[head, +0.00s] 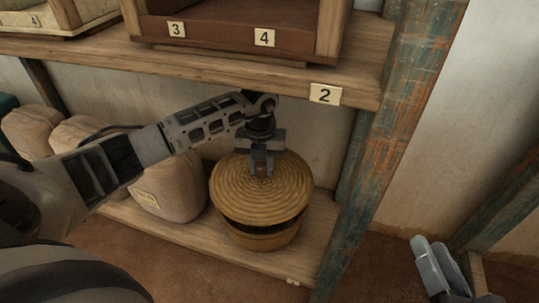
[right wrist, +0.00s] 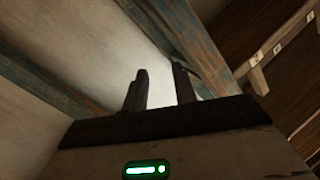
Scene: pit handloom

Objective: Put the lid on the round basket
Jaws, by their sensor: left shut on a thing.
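The round woven lid (head: 232,190) is tan with ring-shaped coils. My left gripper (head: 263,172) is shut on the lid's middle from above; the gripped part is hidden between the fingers. The lid is over the round basket (head: 258,241), which stands on the low wooden shelf. A dark gap shows between the lid's front edge and the basket, so the lid does not sit flush there; the back side is hidden. My right gripper (head: 440,267) is at the lower right, away from the basket. Its fingers stand apart and empty in the right wrist view (right wrist: 160,90).
Beige sacks (head: 168,188) stand left of the basket on the low shelf (head: 302,255). An upper shelf (head: 215,62), tagged 2, holds boxes above my left arm. A worn blue-brown post (head: 385,140) rises right of the basket.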

